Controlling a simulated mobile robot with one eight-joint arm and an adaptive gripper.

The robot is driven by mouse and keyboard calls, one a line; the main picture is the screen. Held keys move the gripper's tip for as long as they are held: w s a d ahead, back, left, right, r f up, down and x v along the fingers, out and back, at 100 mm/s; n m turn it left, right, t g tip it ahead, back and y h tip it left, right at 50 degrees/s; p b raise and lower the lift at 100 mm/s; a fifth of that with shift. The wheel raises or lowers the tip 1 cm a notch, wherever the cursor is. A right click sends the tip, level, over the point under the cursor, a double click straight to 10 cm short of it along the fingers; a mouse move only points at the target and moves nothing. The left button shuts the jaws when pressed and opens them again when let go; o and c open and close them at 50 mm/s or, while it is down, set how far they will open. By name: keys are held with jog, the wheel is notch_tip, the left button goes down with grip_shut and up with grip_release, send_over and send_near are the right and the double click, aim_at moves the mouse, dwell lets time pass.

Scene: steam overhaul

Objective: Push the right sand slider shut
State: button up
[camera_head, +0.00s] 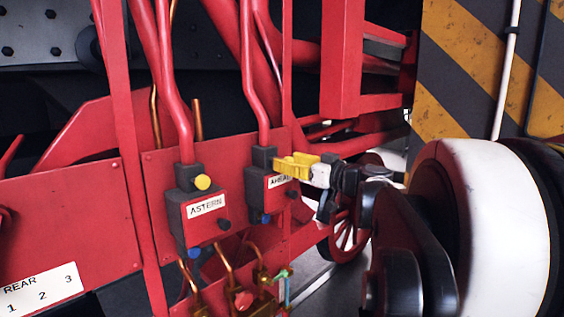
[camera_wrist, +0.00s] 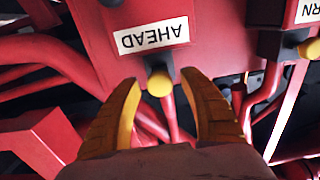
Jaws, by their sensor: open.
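The right slider box (camera_head: 256,194), dark grey with an AHEAD label, is on the red panel, partly hidden behind my gripper. Its yellow knob (camera_wrist: 160,84) shows in the wrist view, below the upside-down AHEAD label (camera_wrist: 151,36). My gripper (camera_head: 280,166) is open in front of this box. In the wrist view its two yellow fingers (camera_wrist: 164,80) stand apart on either side of the knob, and I see no clear contact. The left box (camera_head: 203,216) reads ASTERN and has its own yellow knob (camera_head: 203,182).
Red pipes (camera_head: 172,90) run down into the boxes. Brass valves (camera_head: 242,300) with copper pipes sit below. A red spoked wheel (camera_head: 346,230) is behind my arm. A striped yellow and grey pillar (camera_head: 465,70) stands at the right.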

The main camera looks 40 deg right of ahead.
grip_shut()
jog(key=shift+w+a+b, duration=0.15)
jog(key=shift+w+b, duration=0.3)
jog(key=shift+w, duration=1.55)
grip_release()
jog(key=shift+s, duration=0.1)
jog(key=s+d, duration=0.1)
jog(key=s, duration=1.1)
